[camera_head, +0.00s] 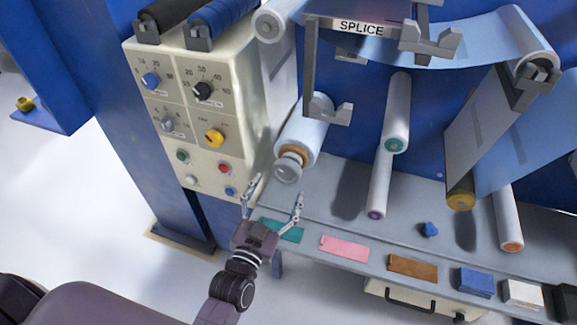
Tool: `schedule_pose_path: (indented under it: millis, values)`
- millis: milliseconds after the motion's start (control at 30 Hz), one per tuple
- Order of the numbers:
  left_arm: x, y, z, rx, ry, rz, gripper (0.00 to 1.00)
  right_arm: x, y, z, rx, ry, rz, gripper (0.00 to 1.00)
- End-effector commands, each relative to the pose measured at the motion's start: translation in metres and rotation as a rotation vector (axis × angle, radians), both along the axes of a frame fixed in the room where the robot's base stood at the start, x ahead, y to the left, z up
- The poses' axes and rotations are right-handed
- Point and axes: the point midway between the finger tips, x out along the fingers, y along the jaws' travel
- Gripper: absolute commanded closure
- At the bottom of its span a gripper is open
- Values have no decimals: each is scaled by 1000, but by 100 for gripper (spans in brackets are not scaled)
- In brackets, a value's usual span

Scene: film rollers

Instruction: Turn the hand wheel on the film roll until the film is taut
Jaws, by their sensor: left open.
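The film roll (306,128) is a white-blue cylinder mounted on the blue machine, left of centre. Its hand wheel (287,170), a grey disc with a tan ring behind it, is at the roll's near end. My left gripper (273,192) is open, with its two fingers spread just below and in front of the hand wheel. The fingers look apart from the wheel, and nothing is between them. Blue film (490,35) hangs over rollers at the upper right. My right gripper is not in view.
A beige control panel (195,110) with knobs and buttons stands close left of the wheel. A grey shelf (335,205) below carries teal, pink, brown, blue and white pieces along its front edge. A splice bracket (361,28) overhangs the roll. Several white rollers (397,112) project at right.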

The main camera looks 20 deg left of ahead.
Motion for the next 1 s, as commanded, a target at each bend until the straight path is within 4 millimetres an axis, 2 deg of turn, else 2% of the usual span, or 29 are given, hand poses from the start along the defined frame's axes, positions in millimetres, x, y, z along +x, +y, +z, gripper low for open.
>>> schedule_pose_path:
  millis: [100,200,400,600,800,1000]
  values:
    - [19,-1,1,0,-1,0,26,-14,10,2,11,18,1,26]
    - [36,-1,1,0,-1,1,26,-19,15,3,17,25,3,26]
    - [60,-2,0,-2,1,0,26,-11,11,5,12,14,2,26]
    - [68,-2,-1,-1,3,0,26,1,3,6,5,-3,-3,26]
    - [68,-3,-1,-1,3,0,26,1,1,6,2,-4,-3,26]
    - [68,-3,-1,-1,3,0,48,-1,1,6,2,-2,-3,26]
